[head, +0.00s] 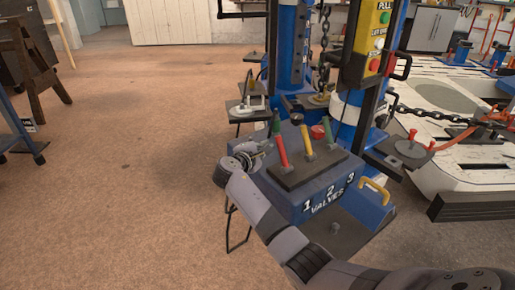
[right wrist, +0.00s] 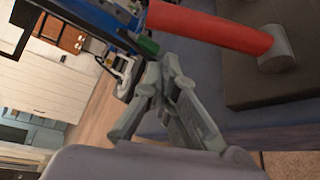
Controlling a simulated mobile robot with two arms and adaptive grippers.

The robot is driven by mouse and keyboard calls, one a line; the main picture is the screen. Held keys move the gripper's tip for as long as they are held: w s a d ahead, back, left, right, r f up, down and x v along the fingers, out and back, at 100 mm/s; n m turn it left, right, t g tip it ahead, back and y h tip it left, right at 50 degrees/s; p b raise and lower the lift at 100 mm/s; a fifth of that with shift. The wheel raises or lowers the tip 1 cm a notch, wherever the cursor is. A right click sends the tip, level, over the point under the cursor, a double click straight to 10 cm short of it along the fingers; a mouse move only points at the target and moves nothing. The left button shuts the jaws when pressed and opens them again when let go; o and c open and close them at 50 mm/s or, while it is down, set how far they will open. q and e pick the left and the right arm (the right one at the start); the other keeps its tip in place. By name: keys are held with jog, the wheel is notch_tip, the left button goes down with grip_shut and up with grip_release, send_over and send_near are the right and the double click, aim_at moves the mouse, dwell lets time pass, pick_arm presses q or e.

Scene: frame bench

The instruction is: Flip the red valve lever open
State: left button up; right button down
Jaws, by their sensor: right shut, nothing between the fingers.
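The red valve lever (head: 282,150) stands tilted on the dark plate of a blue valve box (head: 318,192), above the number 1. In the right wrist view the red lever (right wrist: 210,27) crosses the top, with its grey round base (right wrist: 275,50) at the right. My right gripper (head: 256,152) is just left of the red lever, shut and empty. In the right wrist view its fingertips (right wrist: 154,75) are together below the lever; I cannot tell whether they touch it. My left gripper is out of view.
A yellow lever (head: 306,140) and a green lever (head: 327,132) stand right of the red one. A yellow handle (head: 375,190) is on the box's right side. Blue posts and a chain (head: 324,45) rise behind. Open floor (head: 120,190) lies left.

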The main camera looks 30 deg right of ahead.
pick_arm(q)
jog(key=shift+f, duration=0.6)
pick_arm(e)
jog(key=shift+s+d+r, duration=0.15)
jog(key=shift+s+r, duration=0.05)
jog(key=shift+s, duration=0.2)
jog(key=shift+s+d+r, duration=0.1)
jog(key=shift+s+r, duration=0.1)
jog(key=shift+s, duration=0.2)
